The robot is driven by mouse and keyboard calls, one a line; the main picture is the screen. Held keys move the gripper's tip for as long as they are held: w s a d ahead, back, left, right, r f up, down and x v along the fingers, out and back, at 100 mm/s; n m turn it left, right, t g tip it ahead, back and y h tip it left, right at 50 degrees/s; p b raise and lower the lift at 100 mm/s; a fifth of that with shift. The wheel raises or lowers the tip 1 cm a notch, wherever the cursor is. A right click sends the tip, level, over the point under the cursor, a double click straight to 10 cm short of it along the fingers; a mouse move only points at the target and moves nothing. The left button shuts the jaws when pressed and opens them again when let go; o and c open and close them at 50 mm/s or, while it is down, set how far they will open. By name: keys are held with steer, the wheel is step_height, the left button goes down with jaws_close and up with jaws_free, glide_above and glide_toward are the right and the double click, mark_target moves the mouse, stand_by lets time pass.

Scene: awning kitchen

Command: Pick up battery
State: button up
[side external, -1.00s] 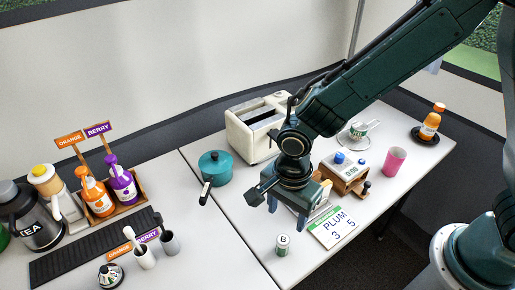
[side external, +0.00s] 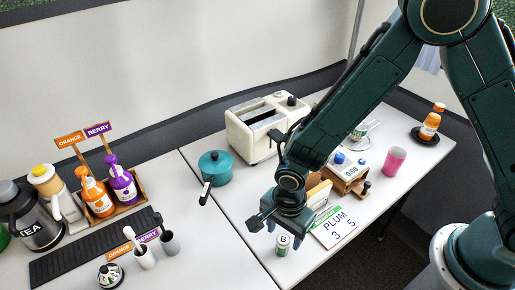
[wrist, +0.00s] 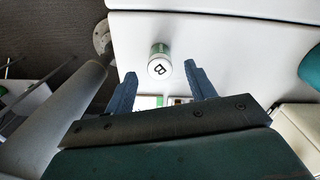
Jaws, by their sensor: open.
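The battery is a small upright cylinder (side external: 283,244), white and green with a letter B on its top. It stands on the white table near its front edge. In the wrist view the battery (wrist: 159,64) is ahead of and between the two blue fingertips, with white table visible on both sides. My gripper (side external: 290,226) is open and empty, pointing down just above and behind the battery in the side view. It also shows in the wrist view (wrist: 158,74). No contact between fingers and battery shows.
A PLUM 3 5 card (side external: 334,227) lies right of the battery. A teal pot (side external: 215,168), a toaster (side external: 265,125) and a pink cup (side external: 395,160) stand farther off. The table left of the battery is clear.

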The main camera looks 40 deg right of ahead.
mark_target(283, 239)
steer(key=shift+f, duration=0.1)
steer(key=shift+a+f, duration=0.1)
steer(key=shift+f, duration=2.4)
steer(key=c, duration=1.1)
steer(key=shift+r, duration=0.15)
step_height(283, 239, up, 20)
steer(key=shift+f, duration=0.1)
